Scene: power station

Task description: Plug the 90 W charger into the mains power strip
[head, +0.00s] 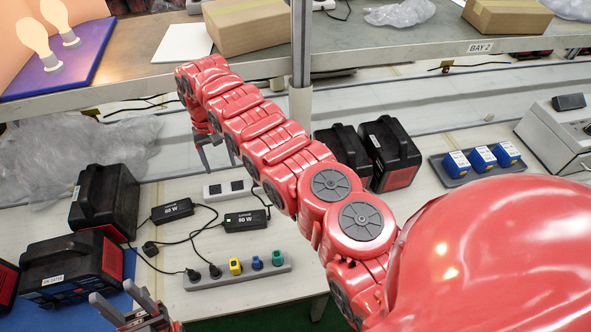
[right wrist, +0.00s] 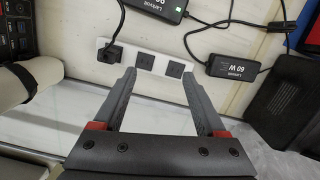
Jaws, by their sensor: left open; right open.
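The 90 W charger (head: 246,220) is a black brick on the bench, partly cut off at the top of the right wrist view (right wrist: 158,5). The white power strip (head: 227,190) lies behind it; in the right wrist view the strip (right wrist: 160,66) shows a black plug (right wrist: 113,55) at its left socket and two empty sockets. My right gripper (right wrist: 157,75) is open and empty, above the strip. My left gripper (head: 124,303) is open and empty at the bottom left.
The 60 W charger (head: 172,210) lies left of the 90 W one, with tangled cables around. A grey strip (head: 265,271) in front carries black, yellow, blue and green plugs. Black battery packs (head: 105,200) stand left. A shelf (head: 130,82) and its post stand behind my right arm.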

